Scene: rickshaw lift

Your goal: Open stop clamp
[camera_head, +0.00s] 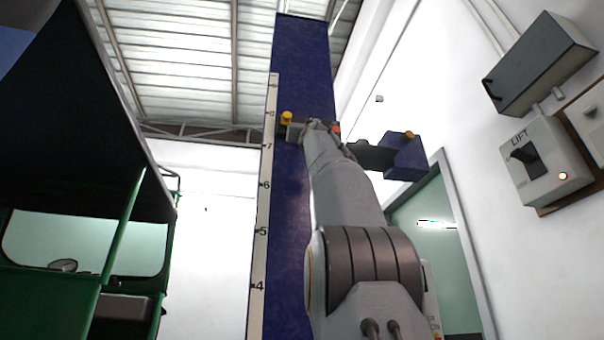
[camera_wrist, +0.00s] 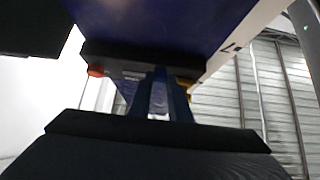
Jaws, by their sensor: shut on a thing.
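The stop clamp is a dark grey bar (camera_wrist: 122,62) across the blue column in the wrist view, with a red end at left and a yellow part at right. In the head view its grey left end (camera_head: 295,132) shows beside a yellow knob, near the 8 on the scale, with a red spot at its right. My arm's end covers its middle. My gripper (camera_wrist: 160,74) has two blue fingers reaching up to the bar and is shut on the clamp. Exactly which part lies between the fingertips is hidden.
The tall blue column (camera_head: 300,60) carries a white number scale (camera_head: 262,200). A blue block (camera_head: 405,157) with a yellow knob juts out right of my arm. A green rickshaw (camera_head: 95,290) stands at left. A LIFT switch box (camera_head: 545,160) is on the right wall.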

